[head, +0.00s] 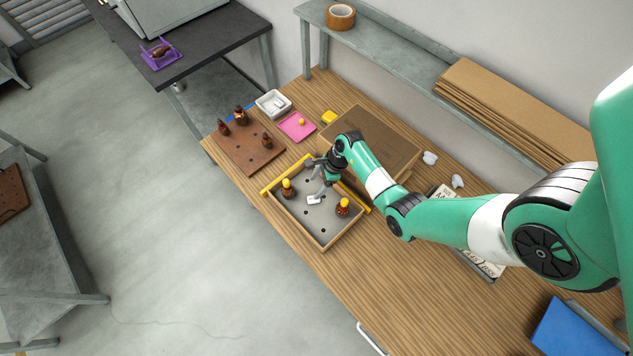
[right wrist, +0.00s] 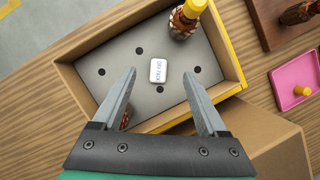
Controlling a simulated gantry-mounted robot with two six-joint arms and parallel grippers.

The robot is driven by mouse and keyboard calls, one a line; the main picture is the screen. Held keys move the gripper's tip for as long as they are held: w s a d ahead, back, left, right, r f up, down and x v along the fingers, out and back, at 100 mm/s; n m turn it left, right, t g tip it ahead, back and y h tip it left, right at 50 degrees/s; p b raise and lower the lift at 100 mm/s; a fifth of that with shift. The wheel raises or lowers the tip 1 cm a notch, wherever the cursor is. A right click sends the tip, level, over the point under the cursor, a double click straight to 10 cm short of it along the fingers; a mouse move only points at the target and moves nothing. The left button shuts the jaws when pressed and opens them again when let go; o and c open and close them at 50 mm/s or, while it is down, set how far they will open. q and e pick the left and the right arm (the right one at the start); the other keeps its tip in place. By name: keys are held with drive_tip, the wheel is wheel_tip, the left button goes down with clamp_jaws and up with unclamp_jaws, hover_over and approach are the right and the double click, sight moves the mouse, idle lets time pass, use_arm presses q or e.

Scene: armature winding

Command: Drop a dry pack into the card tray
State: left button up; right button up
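The card tray (head: 322,244) is a shallow box with a grey, holed floor and yellow strips on two sides. It also fills the middle of the right wrist view (right wrist: 100,95). A small white dry pack (right wrist: 158,70) with blue lettering lies on its floor, clear of the holes. It also shows in the head view (head: 314,200). My right gripper (head: 317,180) is over the tray, fingers spread wide and empty. In the wrist view the pack appears between the fingertips, apart from both. Two yellow-topped armatures (head: 287,188) (head: 343,206) stand in the tray. My left gripper is out of view.
A white dish (head: 273,104) with white contents stands at the back, beside a pink tray (head: 297,127) and a brown board (head: 249,155) with armatures. A cardboard box (head: 378,135) adjoins the card tray. Bench room in front of the card tray is clear.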

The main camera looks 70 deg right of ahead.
drive_tip(key=p+v, duration=0.3)
drive_tip(key=v, duration=0.8)
drive_tip(key=shift+r, duration=0.3)
drive_tip(key=shift+s, duration=0.1)
